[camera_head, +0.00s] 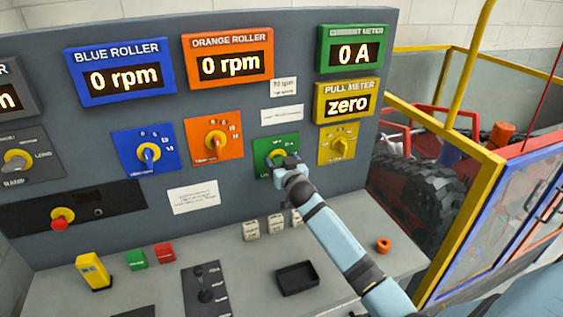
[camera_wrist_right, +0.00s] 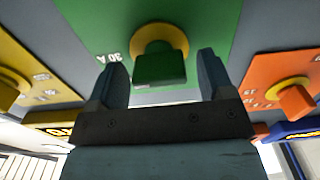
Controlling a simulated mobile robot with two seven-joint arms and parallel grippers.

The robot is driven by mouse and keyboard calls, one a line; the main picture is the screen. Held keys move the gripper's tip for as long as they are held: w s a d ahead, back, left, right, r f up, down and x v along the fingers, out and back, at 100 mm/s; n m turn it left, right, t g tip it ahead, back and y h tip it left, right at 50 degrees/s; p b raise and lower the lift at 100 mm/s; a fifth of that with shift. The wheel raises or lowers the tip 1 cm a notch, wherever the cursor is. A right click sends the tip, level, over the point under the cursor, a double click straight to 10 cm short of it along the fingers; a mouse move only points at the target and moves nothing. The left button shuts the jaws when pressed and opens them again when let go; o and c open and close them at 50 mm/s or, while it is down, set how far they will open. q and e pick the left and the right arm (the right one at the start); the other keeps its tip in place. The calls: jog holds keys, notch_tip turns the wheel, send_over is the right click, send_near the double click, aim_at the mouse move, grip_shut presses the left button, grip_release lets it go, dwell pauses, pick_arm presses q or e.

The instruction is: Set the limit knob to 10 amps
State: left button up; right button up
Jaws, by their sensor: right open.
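The limit knob is green on a yellow disc, on the green panel (camera_head: 262,150) below the current meter. In the right wrist view the green knob (camera_wrist_right: 160,69) sits between the two fingers, with a gap on each side. My right gripper (camera_wrist_right: 160,80) is open around it, and the panel there appears upside down with "30 A" legible. In the head view my right gripper (camera_head: 290,165) covers part of the green panel. The green current meter (camera_head: 354,48) reads "0 A". My left gripper is not in view.
The yellow knob (camera_head: 341,147) is right of the green panel and the orange knob (camera_head: 215,141) left of it. A red stop button (camera_head: 59,224) sticks out at the left. A black tray (camera_head: 297,279) and an orange ring (camera_head: 383,245) lie on the desk.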

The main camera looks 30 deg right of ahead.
jog(key=c, duration=0.9)
